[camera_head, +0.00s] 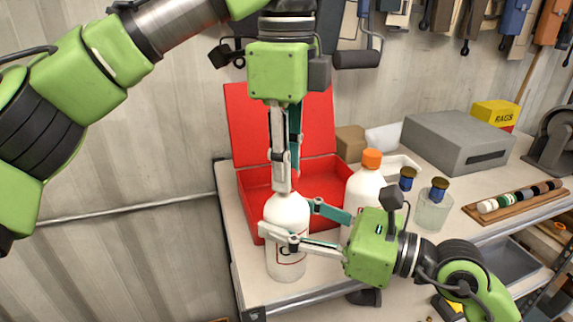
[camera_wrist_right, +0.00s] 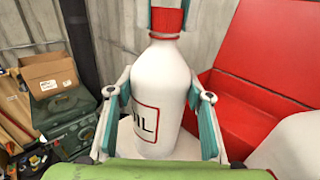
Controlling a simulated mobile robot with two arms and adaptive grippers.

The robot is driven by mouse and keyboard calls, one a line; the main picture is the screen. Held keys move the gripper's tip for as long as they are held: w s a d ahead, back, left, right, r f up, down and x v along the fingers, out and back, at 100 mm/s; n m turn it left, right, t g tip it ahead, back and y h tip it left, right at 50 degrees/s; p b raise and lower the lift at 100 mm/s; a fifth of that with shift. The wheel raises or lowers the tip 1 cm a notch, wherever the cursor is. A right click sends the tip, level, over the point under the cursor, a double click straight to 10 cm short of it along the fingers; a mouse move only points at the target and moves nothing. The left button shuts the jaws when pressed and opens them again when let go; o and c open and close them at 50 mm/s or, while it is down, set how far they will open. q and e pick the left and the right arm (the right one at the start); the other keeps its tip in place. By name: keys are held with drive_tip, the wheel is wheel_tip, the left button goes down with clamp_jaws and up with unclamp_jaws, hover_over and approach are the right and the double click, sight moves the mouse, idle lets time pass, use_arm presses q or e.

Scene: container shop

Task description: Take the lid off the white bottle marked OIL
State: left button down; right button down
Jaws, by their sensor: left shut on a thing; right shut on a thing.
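The white bottle marked OIL (camera_head: 287,218) stands upright near the table's left end; its label (camera_wrist_right: 147,127) shows partly in the right wrist view. Its red lid (camera_wrist_right: 168,20) sits on the neck in that view and is hidden behind fingers in the head view. My left gripper (camera_head: 283,182) points straight down over the bottle, shut on the lid, its fingertips at the lid's upper sides. My right gripper (camera_head: 291,221) reaches in from the right, shut around the bottle's body, with one finger on each side in the right wrist view (camera_wrist_right: 165,96).
An open red box (camera_head: 277,120) stands close behind the bottle. A second white bottle with an orange cap (camera_head: 371,159) and glass jars (camera_head: 433,211) stand to the right. A grey case (camera_head: 458,140) and a wooden rack (camera_head: 515,202) are farther right.

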use_arm(q)
drive_tip(key=n, duration=0.7)
drive_tip(key=shift+d, duration=0.1)
drive_tip(key=n, duration=1.4)
drive_tip(key=shift+r, duration=0.1)
drive_tip(key=n, duration=1)
drive_tip(key=shift+n, duration=0.3)
drive_tip(key=n, duration=1.1)
drive_tip(key=shift+s, duration=0.1)
